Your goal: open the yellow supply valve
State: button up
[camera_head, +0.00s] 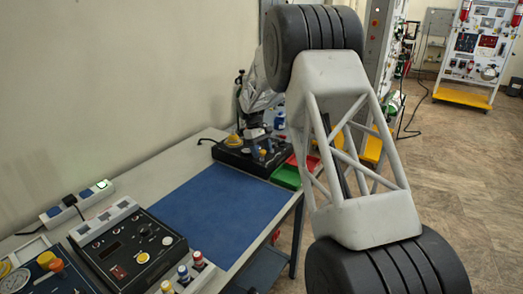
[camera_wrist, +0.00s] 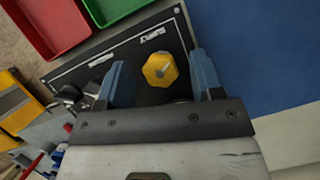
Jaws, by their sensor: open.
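The yellow supply valve (camera_wrist: 160,69) is a faceted knob on a black panel (camera_wrist: 145,35) with a "SUPPLY" label beside it. In the wrist view my gripper (camera_wrist: 158,62) is open, with one blue finger on each side of the knob. A gap shows between the knob and each finger; whether the fingertips reach down to its height I cannot tell.
A green tray (camera_head: 286,177) and a red tray (camera_head: 305,161) sit beside the panel. A blue mat (camera_head: 222,207) lies clear on the table in front of it. Another control box (camera_head: 128,249) with knobs stands at the near left. A wall rises behind the table.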

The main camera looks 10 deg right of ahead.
jog(key=v, duration=0.7)
jog(key=shift+w+r, duration=0.15)
jog(key=shift+r, duration=0.2)
jog(key=shift+a, duration=0.1)
